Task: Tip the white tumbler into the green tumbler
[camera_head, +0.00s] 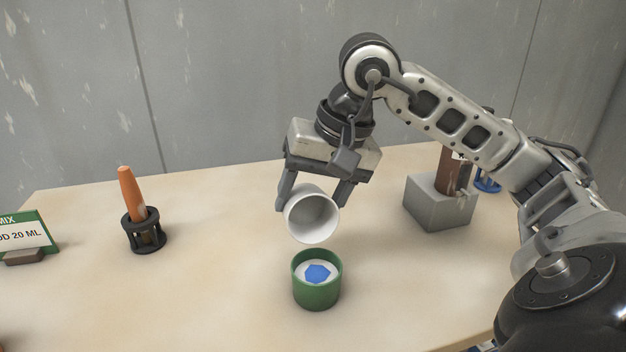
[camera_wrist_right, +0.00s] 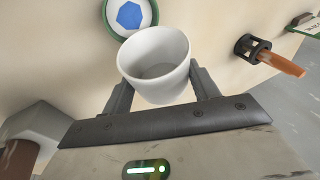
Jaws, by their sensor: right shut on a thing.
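My right gripper (camera_head: 316,194) is shut on the white tumbler (camera_head: 312,218) and holds it above the table. The tumbler is tilted, with its mouth toward the head camera, and its inside looks empty. It also shows between the fingers in the right wrist view (camera_wrist_right: 155,66). The green tumbler (camera_head: 317,293) stands upright on the table just below and in front of it, apart from it. A blue patch on a white surface shows inside the green tumbler, also in the right wrist view (camera_wrist_right: 107,30). My left gripper is not in view.
A black holder (camera_head: 143,236) with an orange stick (camera_head: 131,191) stands at the left. A green-topped sign (camera_head: 30,236) is at the far left. A grey block (camera_head: 438,205) with a brown object stands at the right, with a blue stand (camera_head: 487,183) behind. Table around the green tumbler is clear.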

